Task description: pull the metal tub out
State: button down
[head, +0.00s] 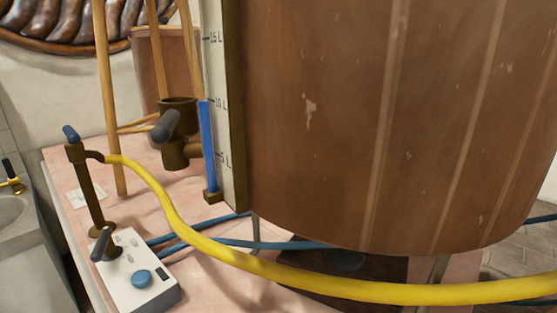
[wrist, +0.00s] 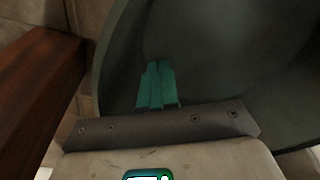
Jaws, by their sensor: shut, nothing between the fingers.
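A large dark grey-green rounded surface, which looks like the metal tub (wrist: 225,60), fills the middle and right of the wrist view. Its curved edge runs down the left side. My gripper (wrist: 157,70) shows there as two teal fingers shut together, with nothing between them. The fingers lie in front of the tub's surface; I cannot tell whether they touch it. In the head view my gripper does not show, and the tub cannot be made out clearly in the dark space under the big copper-brown vessel (head: 390,120).
A reddish-brown wooden beam (wrist: 38,95) stands close on the left in the wrist view. In the head view a yellow hose (head: 230,255) crosses in front, from a brass tap on the pink table (head: 75,180). A white control box (head: 138,275) sits at the table's front.

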jog(key=shift+w+d, duration=1.55)
jog(key=shift+w, duration=0.25)
jog(key=shift+r, duration=0.1)
jog(key=shift+s+a+p, duration=0.65)
jog(key=shift+s+p, duration=0.15)
jog(key=shift+p, duration=0.35)
jog(key=shift+s+a+p, duration=0.35)
jog(key=shift+s, duration=0.05)
notch_tip(320, 180, up, 9)
jog(key=p, duration=0.8)
